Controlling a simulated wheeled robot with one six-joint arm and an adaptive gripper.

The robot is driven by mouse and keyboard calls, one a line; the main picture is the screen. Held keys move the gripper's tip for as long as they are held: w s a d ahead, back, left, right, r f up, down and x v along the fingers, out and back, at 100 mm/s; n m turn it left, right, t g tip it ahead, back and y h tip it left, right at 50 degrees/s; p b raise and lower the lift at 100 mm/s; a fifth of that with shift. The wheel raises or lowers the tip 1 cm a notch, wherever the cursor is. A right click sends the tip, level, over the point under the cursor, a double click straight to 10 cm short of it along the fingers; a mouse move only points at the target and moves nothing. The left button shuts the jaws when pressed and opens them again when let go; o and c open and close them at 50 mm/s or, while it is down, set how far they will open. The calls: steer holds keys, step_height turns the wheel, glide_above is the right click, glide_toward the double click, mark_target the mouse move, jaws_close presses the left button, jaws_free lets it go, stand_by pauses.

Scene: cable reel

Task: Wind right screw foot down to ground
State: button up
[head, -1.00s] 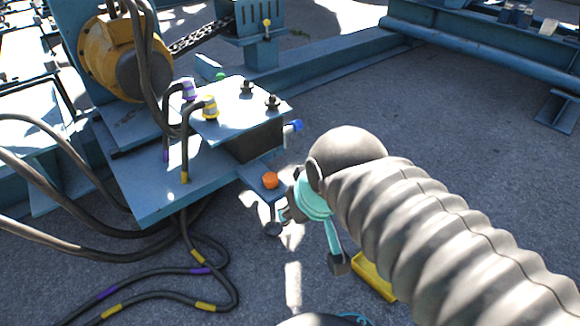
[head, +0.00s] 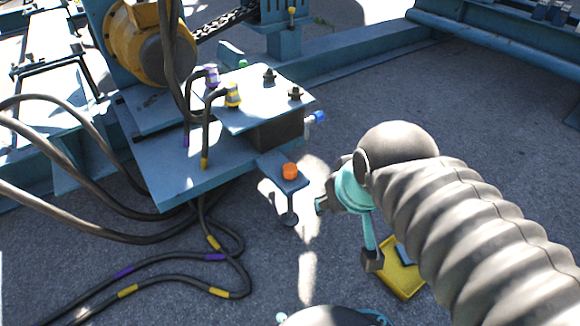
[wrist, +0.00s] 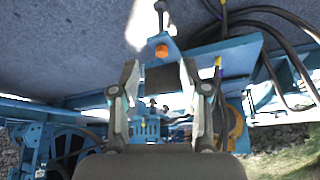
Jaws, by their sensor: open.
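The screw foot has an orange knob (head: 290,171) on top of a blue bracket (head: 270,165), with a thin spindle and a dark round pad (head: 289,219) below. I cannot tell whether the pad touches the ground. In the head view my arm ends to the right of the foot, apart from it; the fingers are mostly hidden there. In the wrist view my gripper (wrist: 158,75) is open and empty, its two fingers spread. The orange knob (wrist: 162,52) shows beyond the fingertips, roughly centred between them, with the pad (wrist: 161,6) at the top edge.
A blue plate (head: 250,95) with cable plugs stands above the foot, with a blue-tipped fitting (head: 318,117) at its right. Black cables (head: 160,265) lie on the ground at left. A yellow object (head: 402,285) lies below my arm. Ground to the right is clear.

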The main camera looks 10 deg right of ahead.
steer(key=o, duration=0.4)
steer(key=shift+r, duration=0.1)
steer(key=shift+o, duration=1)
steer(key=shift+w, duration=0.1)
steer(key=n+g+p, duration=0.6)
steer(key=n, duration=1.3)
glide_above(290, 167)
step_height(290, 167, down, 16)
step_height(290, 167, down, 13)
steer(key=n+b, duration=0.1)
steer(key=n, duration=0.2)
steer(key=shift+n, duration=0.4)
